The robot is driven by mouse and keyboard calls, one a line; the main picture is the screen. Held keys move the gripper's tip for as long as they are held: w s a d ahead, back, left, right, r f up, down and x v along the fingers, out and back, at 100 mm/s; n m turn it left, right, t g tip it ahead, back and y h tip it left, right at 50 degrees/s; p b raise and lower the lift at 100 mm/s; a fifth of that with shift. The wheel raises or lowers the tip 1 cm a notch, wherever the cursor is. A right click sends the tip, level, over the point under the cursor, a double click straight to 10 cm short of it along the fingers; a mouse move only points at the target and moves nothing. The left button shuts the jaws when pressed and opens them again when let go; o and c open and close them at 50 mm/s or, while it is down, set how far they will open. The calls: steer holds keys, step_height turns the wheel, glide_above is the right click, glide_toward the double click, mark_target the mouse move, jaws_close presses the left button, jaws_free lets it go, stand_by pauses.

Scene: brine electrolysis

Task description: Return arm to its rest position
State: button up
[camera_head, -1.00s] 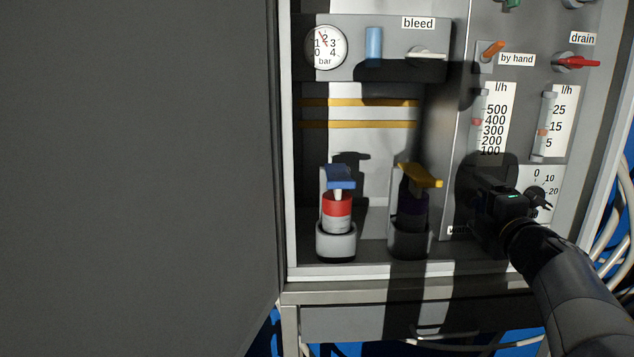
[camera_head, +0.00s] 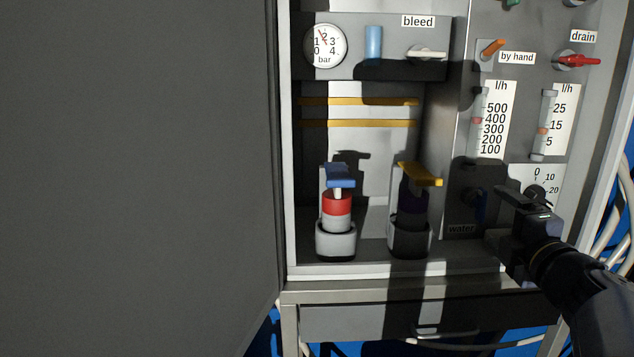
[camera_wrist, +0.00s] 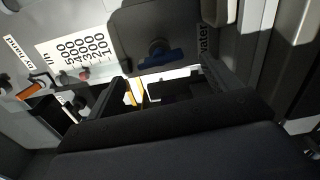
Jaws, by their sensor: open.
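My gripper (camera_head: 500,214) is in front of the lower right of the cabinet, just right of the water valve (camera_head: 479,206). Its jaws are open and nothing shows between them. My arm reaches in from the lower right corner. The valve has a blue handle, which stands roughly upright in the head view. The valve also shows in the wrist view (camera_wrist: 162,58), beyond my dark gripper fingers (camera_wrist: 168,84) and apart from them. The gripper partly covers the dial panel (camera_head: 526,177).
A large grey door (camera_head: 140,170) fills the left. Inside the cabinet stand a blue-topped red cartridge (camera_head: 337,205) and a yellow-handled dark one (camera_head: 420,175). Flow meters (camera_head: 493,120), an orange lever (camera_head: 492,48) and a red drain handle (camera_head: 578,60) are above. White hoses (camera_head: 617,215) hang at right.

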mark_target(485, 207)
steer(key=w, duration=0.7)
steer(key=shift+w+a, duration=0.25)
steer(key=shift+w, duration=0.15)
steer(key=m+p, duration=0.2)
steer(key=shift+s+r+m, duration=0.2)
steer(key=shift+r+m, duration=0.05)
steer(key=shift+m, duration=0.05)
steer(key=m+p, duration=0.3)
steer(key=m, duration=0.1)
steer(key=shift+m, duration=0.4)
steer(key=m+p, duration=0.2)
steer(key=m, duration=0.1)
steer(key=shift+f+m+p, duration=0.1)
steer(key=shift+m+p, duration=0.2)
steer(key=shift+p, duration=0.05)
steer(key=m+p, duration=0.3)
steer(key=m, duration=0.1)
steer(key=shift+s+f+b, duration=0.15)
steer(key=shift+s+b, duration=0.1)
steer(key=shift+s, duration=1)
steer(key=shift+s+f+b, duration=0.1)
steer(key=shift+s+b, duration=0.1)
steer(key=shift+s, duration=1)
